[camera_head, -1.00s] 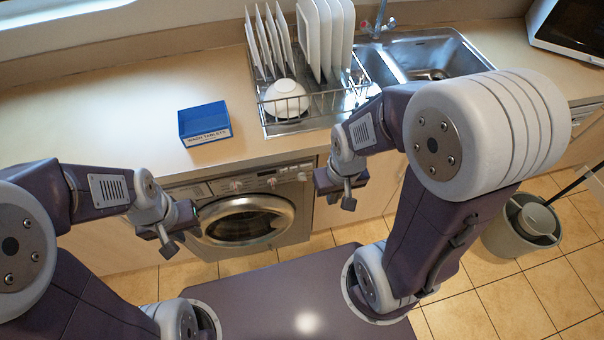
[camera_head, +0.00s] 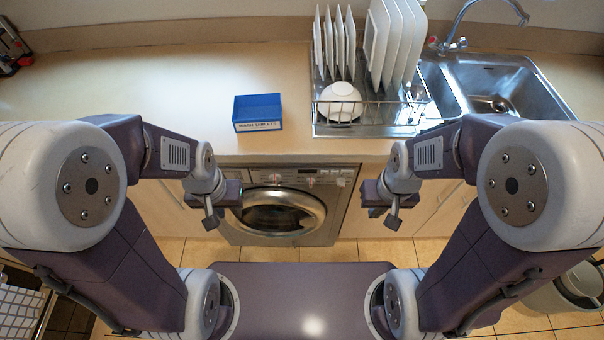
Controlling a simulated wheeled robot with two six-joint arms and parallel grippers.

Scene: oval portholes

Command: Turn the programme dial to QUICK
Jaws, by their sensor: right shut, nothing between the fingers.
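The washing machine (camera_head: 330,222) is grey with a round door (camera_head: 282,212) and stands under the counter between my two grippers. Its front panel shows two small knobs, a left knob (camera_head: 275,178) and a right knob (camera_head: 311,181), both with reddish marks. Their lettering is too small to read, so I cannot tell which is the programme dial or where it points. My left gripper (camera_head: 212,220) hangs in front of the machine's left side; its jaw opening is unclear. My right gripper (camera_head: 391,222) is shut and empty, to the right of the machine. Neither appears to touch a knob.
On the counter (camera_head: 170,95) stand a blue box labelled wash tablets (camera_head: 258,113) and a dish rack with plates (camera_head: 385,45) and a white bowl (camera_head: 340,101). A sink (camera_head: 500,85) is at right. A grey bin (camera_head: 560,292) stands on the floor at lower right.

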